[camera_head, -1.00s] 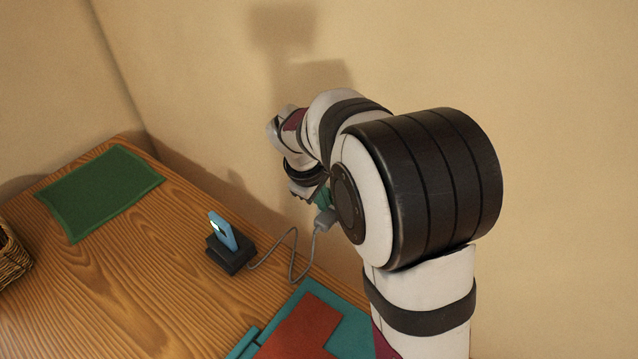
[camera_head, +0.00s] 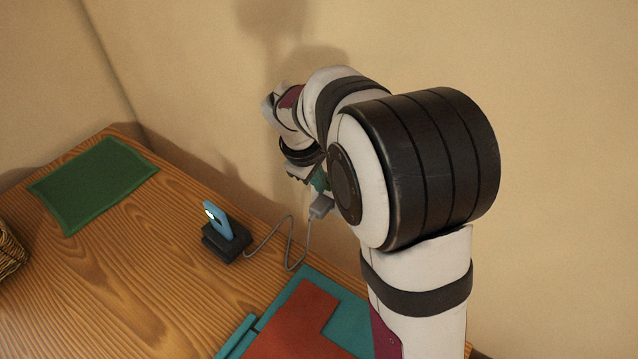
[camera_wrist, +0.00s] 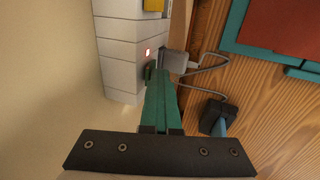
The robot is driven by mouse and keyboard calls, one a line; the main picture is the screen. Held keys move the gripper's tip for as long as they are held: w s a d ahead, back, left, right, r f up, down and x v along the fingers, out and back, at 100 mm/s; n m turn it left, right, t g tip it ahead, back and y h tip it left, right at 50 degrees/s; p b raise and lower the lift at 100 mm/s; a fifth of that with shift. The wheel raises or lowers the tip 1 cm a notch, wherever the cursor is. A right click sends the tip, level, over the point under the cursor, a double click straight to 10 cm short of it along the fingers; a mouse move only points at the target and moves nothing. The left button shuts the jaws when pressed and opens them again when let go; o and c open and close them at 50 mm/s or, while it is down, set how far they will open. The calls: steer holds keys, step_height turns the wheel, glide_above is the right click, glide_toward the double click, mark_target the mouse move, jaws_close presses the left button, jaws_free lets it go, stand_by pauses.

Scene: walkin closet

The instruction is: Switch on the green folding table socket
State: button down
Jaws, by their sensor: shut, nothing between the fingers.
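A white, block-shaped socket unit (camera_wrist: 122,48) stands against the wall in the wrist view. A small red mark (camera_wrist: 148,52) that looks lit is on its side. A grey plug (camera_wrist: 175,62) with a cable sits at its right side. My gripper (camera_wrist: 151,72) has green fingers, shut and empty. Their tips are at the unit's lower right edge, just below the red mark and left of the plug; I cannot tell if they touch. In the head view the plug (camera_head: 321,207) shows beside my arm, which hides the socket unit. I see no clearly green socket.
A wooden table (camera_head: 130,270) lies below. On it are a phone (camera_head: 222,220) on a black charging stand (camera_head: 226,243), a green mat (camera_head: 92,184), a red and teal item (camera_head: 295,325) and a wicker basket (camera_head: 8,252). A yellow piece (camera_wrist: 153,5) shows on the unit.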

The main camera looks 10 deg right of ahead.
steer(key=shift+r, duration=0.2)
steer(key=s+a+r, duration=0.5)
steer(key=r, duration=0.5)
